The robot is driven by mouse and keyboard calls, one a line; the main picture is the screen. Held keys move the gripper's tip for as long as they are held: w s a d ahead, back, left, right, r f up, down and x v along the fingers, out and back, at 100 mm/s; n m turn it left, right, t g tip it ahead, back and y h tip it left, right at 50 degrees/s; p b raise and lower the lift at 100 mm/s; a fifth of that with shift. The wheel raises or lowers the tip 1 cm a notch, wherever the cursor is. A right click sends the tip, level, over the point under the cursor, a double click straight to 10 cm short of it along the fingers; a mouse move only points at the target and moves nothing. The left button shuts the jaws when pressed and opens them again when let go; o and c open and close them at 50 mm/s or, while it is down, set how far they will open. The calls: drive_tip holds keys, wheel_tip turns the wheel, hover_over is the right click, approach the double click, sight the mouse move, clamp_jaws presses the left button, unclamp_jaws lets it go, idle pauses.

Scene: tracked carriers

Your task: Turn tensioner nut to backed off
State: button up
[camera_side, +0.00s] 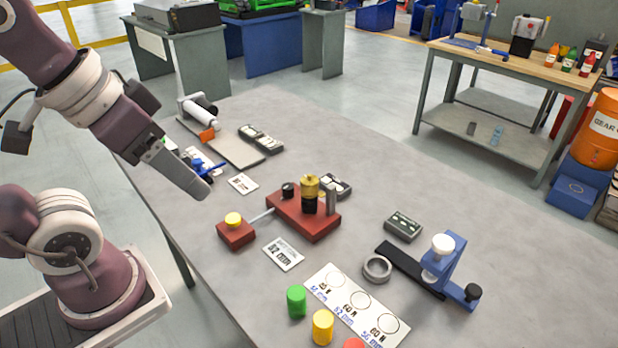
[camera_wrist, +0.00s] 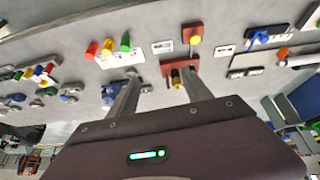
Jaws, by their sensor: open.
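A red base block (camera_side: 298,217) stands near the middle of the table. It carries a brass-yellow knob with a black lower part (camera_side: 310,190), a small black knob (camera_side: 288,190) and a grey post (camera_side: 331,203). A thin rod joins it to a smaller red block (camera_side: 236,234) with a yellow cap (camera_side: 233,219). Which part is the tensioner nut I cannot tell for sure. My gripper (camera_side: 204,192) is open and empty, left of the red block and above the table. In the wrist view, the brass-yellow knob (camera_wrist: 176,79) shows between the open fingers (camera_wrist: 160,88), nearer the right one.
Green (camera_side: 297,301) and yellow (camera_side: 323,327) cylinders stand beside a marked strip (camera_side: 342,290). A grey ring (camera_side: 377,269) and blue clamp (camera_side: 446,268) are at right.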

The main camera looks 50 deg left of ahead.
drive_tip(key=w+r+n+g+h, duration=0.1)
drive_tip(key=w+n+g+h, duration=0.1)
drive_tip(key=w+n, duration=0.4)
drive_tip(key=n+g+y, duration=0.2)
drive_tip(key=n+g, duration=0.1)
drive_tip(key=n, duration=0.9)
hover_over(309, 179)
wheel_tip(309, 179, down, 11)
drive_tip(key=shift+d+r, duration=0.1)
wheel_tip(309, 179, down, 7)
drive_tip(key=shift+r, duration=0.15)
drive_tip(key=shift+f, duration=0.25)
clamp_jaws()
